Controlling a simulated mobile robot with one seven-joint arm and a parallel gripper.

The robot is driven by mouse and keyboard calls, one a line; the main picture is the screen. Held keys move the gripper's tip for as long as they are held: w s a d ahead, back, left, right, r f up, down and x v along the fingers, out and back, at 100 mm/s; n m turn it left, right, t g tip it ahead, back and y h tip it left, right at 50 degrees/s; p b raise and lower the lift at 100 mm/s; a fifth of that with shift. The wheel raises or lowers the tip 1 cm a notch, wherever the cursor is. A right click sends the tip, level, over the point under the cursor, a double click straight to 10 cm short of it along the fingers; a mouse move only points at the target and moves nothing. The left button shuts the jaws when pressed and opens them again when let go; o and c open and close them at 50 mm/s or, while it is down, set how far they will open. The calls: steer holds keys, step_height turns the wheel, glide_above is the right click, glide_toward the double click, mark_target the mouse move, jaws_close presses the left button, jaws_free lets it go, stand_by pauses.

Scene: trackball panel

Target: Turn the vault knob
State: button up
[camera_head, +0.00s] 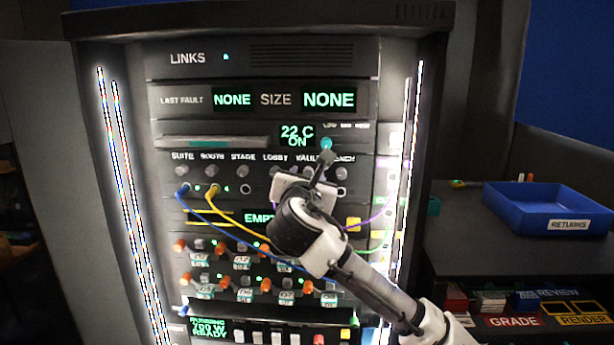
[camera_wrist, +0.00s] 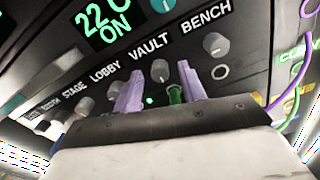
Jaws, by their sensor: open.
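The vault knob (camera_wrist: 160,70) is a small grey round knob just under the VAULT label (camera_wrist: 150,49) in the wrist view. My gripper (camera_wrist: 159,67) is open, its two pale purple fingers on either side of the knob in the picture. I cannot tell whether they touch it or how deep they reach. In the head view my gripper (camera_head: 326,157) is in front of the knob row and hides most of the vault knob.
The bench knob (camera_wrist: 213,42) is close on the right, the lobby knob on the left. A green plug (camera_wrist: 176,95) shows between my fingers, below the vault knob. Blue and yellow cables (camera_head: 232,228) hang across the lower panel. A blue tray (camera_head: 553,228) stands at right.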

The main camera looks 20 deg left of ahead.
steer(key=shift+c, duration=0.3)
jaws_close()
steer(key=shift+m, duration=0.3)
steer(key=m+b, duration=0.1)
steer(key=m, duration=0.1)
steer(key=shift+f+m, duration=0.1)
steer(key=shift+m, duration=0.3)
steer(key=m+b, duration=0.1)
steer(key=m, duration=0.9)
steer(key=shift+m, duration=2.2)
